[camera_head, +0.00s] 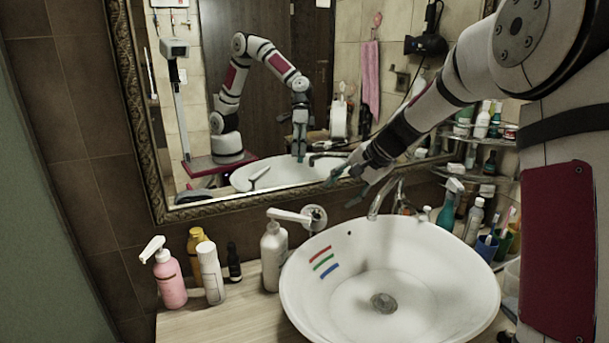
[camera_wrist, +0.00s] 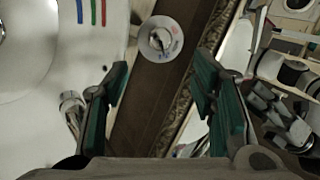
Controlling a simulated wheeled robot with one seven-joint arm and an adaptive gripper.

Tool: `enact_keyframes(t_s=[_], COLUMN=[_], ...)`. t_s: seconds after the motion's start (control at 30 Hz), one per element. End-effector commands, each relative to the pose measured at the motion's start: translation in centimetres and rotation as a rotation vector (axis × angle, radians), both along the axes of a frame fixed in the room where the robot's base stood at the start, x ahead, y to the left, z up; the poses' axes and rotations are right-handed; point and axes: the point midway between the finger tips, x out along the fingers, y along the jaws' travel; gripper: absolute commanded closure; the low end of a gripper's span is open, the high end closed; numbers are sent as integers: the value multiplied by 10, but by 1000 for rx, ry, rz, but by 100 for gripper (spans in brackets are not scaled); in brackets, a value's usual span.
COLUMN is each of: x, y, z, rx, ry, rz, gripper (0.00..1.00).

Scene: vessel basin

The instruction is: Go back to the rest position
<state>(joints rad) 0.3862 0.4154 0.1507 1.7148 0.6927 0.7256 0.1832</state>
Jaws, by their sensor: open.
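My gripper (camera_head: 345,188) is raised above the back edge of the white basin, in front of the mirror. Its fingers are apart and nothing is between them. In the wrist view its two green-padded fingers (camera_wrist: 163,75) are spread, with dark wall and mirror frame beyond the gap. The white oval basin (camera_head: 440,265) has red, green and blue stripes on its inner left wall and a metal drain. Part of the basin (camera_wrist: 112,45) shows at the left in the wrist view. My arm comes in from the upper right.
The faucet (camera_head: 379,196) stands at the basin's back, below my gripper. The framed mirror (camera_head: 144,130) is close behind. A pink pump bottle (camera_head: 170,280) and other bottles stand left on the wooden counter (camera_head: 225,322). Several toiletries, including a blue cup (camera_head: 487,246), crowd the right.

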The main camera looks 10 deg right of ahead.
Motion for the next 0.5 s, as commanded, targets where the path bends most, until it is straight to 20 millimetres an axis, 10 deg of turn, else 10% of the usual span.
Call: enact_keyframes(t_s=[0.17,0.5], x=[-21,-151], y=[13,55], z=[17,74], rx=[-50,-317], ry=[-8,-39], rz=[54,320], gripper=[48,48])
